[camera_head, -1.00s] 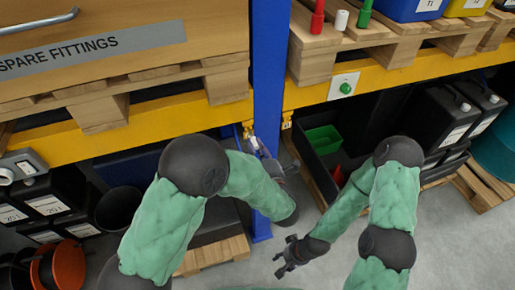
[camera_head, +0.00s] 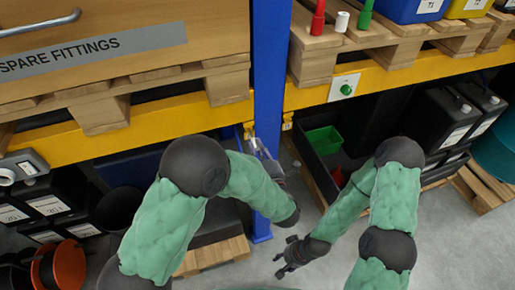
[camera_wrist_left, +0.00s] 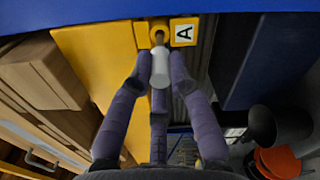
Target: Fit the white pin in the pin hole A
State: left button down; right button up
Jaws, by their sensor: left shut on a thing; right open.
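My left gripper (camera_wrist_left: 160,76) is shut on the white pin (camera_wrist_left: 159,65), which sits between the fingertips in the left wrist view. The pin's far end points at a yellow ring with a dark opening, pin hole A (camera_wrist_left: 158,32), beside a label with a black A (camera_wrist_left: 184,32). The end is at or very near the ring; I cannot tell whether it is inside. In the head view my left gripper (camera_head: 264,157) is by the blue post, below the yellow beam, and the pin is too small to make out. My right gripper (camera_head: 287,260) is open and empty above the floor.
The blue post (camera_head: 270,75) and yellow beam (camera_head: 180,121) stand close to my left gripper. A dark tray with a green bin (camera_head: 323,140) lies to its right. Red, white and green cylinders (camera_head: 342,20) stand on the upper pallet. Grey floor near my right gripper is free.

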aim_at(253, 139)
pick_arm(q)
jog(key=shift+x, duration=2.3)
dwell(1.8)
jog(key=c, duration=1.1)
grip_release()
jog(key=shift+w, duration=0.1)
jog(key=shift+p+v, duration=0.8)
jog(key=shift+v, duration=3.7)
